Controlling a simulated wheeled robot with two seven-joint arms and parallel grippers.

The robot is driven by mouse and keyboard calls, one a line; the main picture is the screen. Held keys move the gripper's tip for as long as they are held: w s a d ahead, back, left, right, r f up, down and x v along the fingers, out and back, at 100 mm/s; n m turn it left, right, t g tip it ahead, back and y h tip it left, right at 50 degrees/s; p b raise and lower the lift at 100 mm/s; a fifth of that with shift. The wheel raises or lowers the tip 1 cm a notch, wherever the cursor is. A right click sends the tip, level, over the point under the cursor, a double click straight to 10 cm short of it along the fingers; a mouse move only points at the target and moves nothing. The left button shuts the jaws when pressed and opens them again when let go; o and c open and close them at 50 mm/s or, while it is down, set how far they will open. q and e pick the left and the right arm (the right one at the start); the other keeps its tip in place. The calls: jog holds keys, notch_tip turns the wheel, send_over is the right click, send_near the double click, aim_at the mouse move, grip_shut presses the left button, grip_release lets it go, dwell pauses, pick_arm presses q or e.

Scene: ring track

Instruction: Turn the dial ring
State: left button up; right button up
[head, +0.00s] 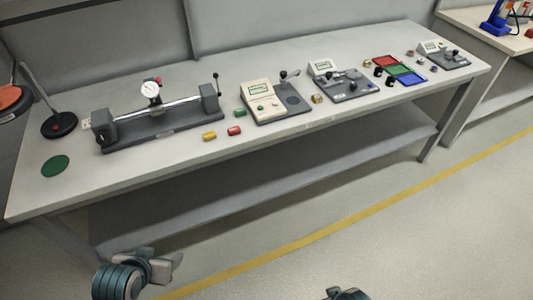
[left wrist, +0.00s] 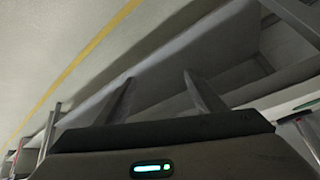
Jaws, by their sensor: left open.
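A round white dial (head: 150,89) with a small red part beside it stands on a grey bench fixture (head: 160,138) with a shiny horizontal bar, on the left half of the workbench. The dial is small here, so its ring cannot be made out separately. My left gripper (head: 164,264) is in front of and below the bench, well apart from the dial. In the left wrist view its two fingers (left wrist: 160,98) are spread with nothing between them. Only a dark piece of my right arm (head: 347,294) shows at the bottom edge; its jaws cannot be made out.
The workbench (head: 90,185) has a lower shelf (head: 270,180). Instrument boxes (head: 262,103) stand to the right. The floor in front is clear, with a yellow line.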

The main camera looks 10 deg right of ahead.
aim_at(150, 88)
pick_arm(q)
jog(key=w+a+r+t, duration=0.2)
jog(key=w+r+t, duration=0.1)
jog(key=w+r, duration=1)
jog(key=w+a+r+m+t, duration=0.1)
jog(key=w+r+t, duration=0.3)
jog(key=w+r, duration=0.9)
jog(key=w+a, duration=0.1)
jog(key=w, duration=0.4)
jog(key=shift+r, duration=0.25)
pick_arm(e)
jog(key=s+f, duration=0.4)
jog(key=f, duration=0.5)
jog(key=s+f, duration=0.4)
jog(key=f, duration=0.5)
jog(key=s+f, duration=0.5)
jog(key=f, duration=0.4)
jog(key=shift+d+f+n, duration=0.25)
jog(key=shift+f+n, duration=0.05)
